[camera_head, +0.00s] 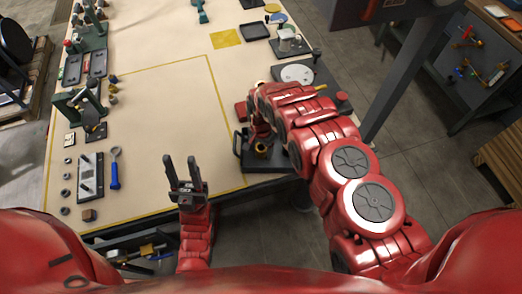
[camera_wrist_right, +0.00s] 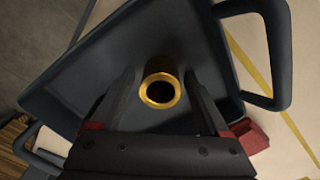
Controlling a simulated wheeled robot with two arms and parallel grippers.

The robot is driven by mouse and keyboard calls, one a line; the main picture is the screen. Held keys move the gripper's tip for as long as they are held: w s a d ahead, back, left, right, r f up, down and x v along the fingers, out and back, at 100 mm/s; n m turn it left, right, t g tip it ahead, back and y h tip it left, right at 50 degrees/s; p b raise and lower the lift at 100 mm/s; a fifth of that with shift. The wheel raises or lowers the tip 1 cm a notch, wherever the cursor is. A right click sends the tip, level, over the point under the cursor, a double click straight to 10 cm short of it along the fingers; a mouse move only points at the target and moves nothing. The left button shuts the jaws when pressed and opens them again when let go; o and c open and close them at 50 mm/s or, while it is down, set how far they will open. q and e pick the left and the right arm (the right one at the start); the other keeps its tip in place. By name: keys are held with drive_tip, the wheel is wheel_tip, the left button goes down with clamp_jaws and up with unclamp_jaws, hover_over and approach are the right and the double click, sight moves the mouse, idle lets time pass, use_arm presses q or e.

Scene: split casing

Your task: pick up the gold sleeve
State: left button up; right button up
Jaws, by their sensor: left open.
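The gold sleeve (camera_wrist_right: 160,91) is a short hollow ring-ended tube standing in a dark tray (camera_wrist_right: 75,82). In the head view the sleeve (camera_head: 262,149) shows in the tray (camera_head: 243,158) at the table's front right edge. My right gripper (camera_wrist_right: 160,75) is over the tray with one finger on each side of the sleeve. Its fingers look open, with narrow gaps to the sleeve. In the head view my right arm largely hides this gripper. My left gripper (camera_head: 181,161) is open and empty, near the table's front edge.
A blue-handled wrench (camera_head: 115,170) and a pale plate (camera_head: 90,177) lie at the left, with several small nuts. A dark fixture with a white disc (camera_head: 297,73) stands behind the right arm. The yellow-outlined middle of the table (camera_head: 165,115) is clear.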

clamp_jaws()
idle(0.3)
